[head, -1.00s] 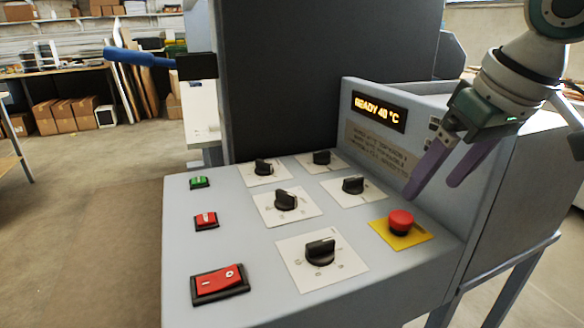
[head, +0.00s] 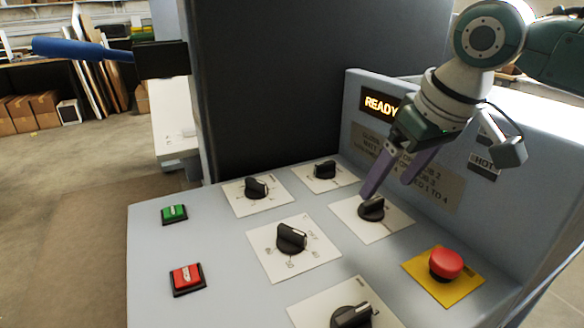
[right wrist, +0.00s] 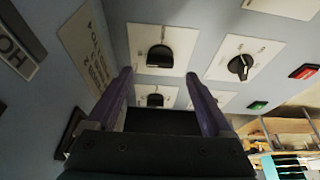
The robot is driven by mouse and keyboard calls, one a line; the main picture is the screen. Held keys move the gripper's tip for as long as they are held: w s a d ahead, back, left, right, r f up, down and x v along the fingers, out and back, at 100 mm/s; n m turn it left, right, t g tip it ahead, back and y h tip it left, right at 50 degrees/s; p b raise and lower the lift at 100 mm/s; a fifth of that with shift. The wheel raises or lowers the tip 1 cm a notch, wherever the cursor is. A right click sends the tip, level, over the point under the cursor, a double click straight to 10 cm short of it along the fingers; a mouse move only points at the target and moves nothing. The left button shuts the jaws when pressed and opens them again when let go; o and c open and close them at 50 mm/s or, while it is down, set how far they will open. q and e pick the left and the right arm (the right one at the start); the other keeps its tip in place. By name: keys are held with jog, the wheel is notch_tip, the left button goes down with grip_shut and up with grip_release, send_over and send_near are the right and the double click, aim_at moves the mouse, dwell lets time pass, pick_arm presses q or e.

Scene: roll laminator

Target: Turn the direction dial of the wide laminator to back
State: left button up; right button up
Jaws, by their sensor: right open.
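The wide laminator's control panel (head: 220,225) carries several black dials on white plates; which is the direction dial cannot be read. My right gripper (head: 388,188) is open, its purple fingers pointing down by the right middle dial (head: 372,208) in the head view. In the right wrist view the gripper (right wrist: 158,75) shows with this dial (right wrist: 160,57) between its fingertips; contact cannot be told. The centre dial (head: 291,238), back left dial (head: 256,188), back right dial (head: 325,170) and front dial (head: 352,316) stand clear of it. My left gripper is out of view.
A red emergency button (head: 446,263) on a yellow plate sits right of the dials. Green (head: 174,213) and red (head: 187,278) switches lie left. A lit display (head: 381,104), partly hidden by my arm, is on the upright wall behind. A blue handle (head: 80,49) juts out left.

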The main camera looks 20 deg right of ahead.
aim_at(375, 202)
jog(key=x, duration=0.5)
jog(key=shift+b, duration=0.3)
jog(key=shift+r, duration=0.1)
grip_shut()
